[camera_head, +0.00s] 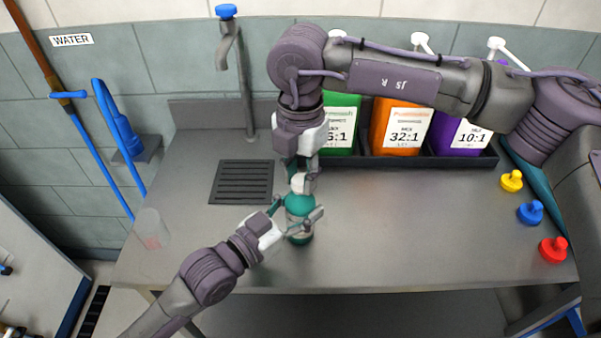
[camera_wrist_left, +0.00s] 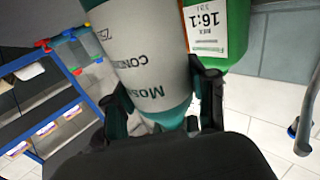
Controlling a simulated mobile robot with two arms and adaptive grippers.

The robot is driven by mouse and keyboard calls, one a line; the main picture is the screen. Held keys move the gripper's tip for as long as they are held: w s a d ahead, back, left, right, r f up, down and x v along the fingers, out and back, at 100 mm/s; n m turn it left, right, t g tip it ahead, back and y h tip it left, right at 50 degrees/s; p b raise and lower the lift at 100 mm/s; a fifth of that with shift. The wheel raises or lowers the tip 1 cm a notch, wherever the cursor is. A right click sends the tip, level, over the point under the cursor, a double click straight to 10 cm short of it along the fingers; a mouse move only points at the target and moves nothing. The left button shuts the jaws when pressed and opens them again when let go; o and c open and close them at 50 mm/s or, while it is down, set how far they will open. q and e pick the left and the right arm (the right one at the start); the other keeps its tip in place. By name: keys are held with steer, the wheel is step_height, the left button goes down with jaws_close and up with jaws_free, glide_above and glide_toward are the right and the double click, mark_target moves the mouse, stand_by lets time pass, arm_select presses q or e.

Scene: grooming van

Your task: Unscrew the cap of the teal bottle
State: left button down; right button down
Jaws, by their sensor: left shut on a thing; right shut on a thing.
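The teal bottle (camera_head: 299,206) stands upright on the steel counter, near its middle. In the left wrist view the bottle (camera_wrist_left: 153,75) shows a pale label with dark lettering. My left gripper (camera_head: 296,222) comes in from the lower left and is shut around the bottle's body. My right gripper (camera_head: 301,182) points down from above and is shut at the bottle's top. The cap is mostly hidden by the right fingers, with only something white showing between them.
A dark rack (camera_head: 480,160) at the back holds green (camera_head: 340,112), orange (camera_head: 385,138) and purple (camera_head: 466,137) jugs. A clear cup (camera_head: 151,230) stands at left, near a drain grate (camera_head: 241,182). Yellow (camera_head: 511,181), blue (camera_head: 530,212) and red (camera_head: 553,250) knobbed pieces sit at right. The front right counter is clear.

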steer(key=n, duration=0.6)
steer(key=shift+n, duration=0.4)
steer(key=n, duration=1.2)
steer(key=shift+n, duration=0.3)
steer(key=n, duration=0.8)
steer(key=shift+r, duration=0.1)
steer(key=n, duration=0.4)
steer(key=shift+n, duration=0.4)
steer(key=n, duration=1.6)
steer(key=shift+r, duration=0.2)
steer(key=shift+r, duration=0.95)
